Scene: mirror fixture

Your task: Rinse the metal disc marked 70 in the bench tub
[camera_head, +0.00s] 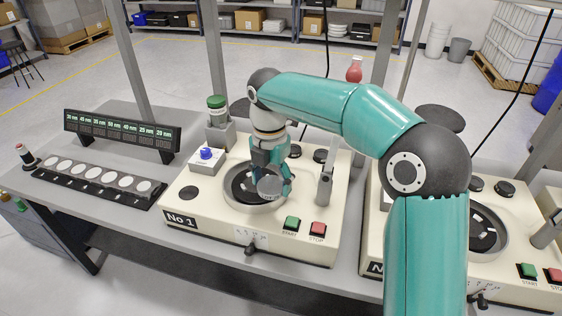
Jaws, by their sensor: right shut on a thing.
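My right gripper (271,180) is shut on a round grey metal disc (270,187). It points down and holds the disc over the round bowl (240,205) of the machine marked No 1. Whether the disc touches the bowl's dark plate I cannot tell, and I cannot read a mark on it. A dark rack (83,190) at the left holds a row of pale round discs, their marks too small to read. I cannot make out a bench tub for certain. My left gripper is not in view.
A label board (122,133) stands behind the rack. A green-capped bottle (217,110) and a blue knob (206,154) are left of my gripper; a grey upright arm (325,178) is to its right. A second machine (515,270) stands at the right.

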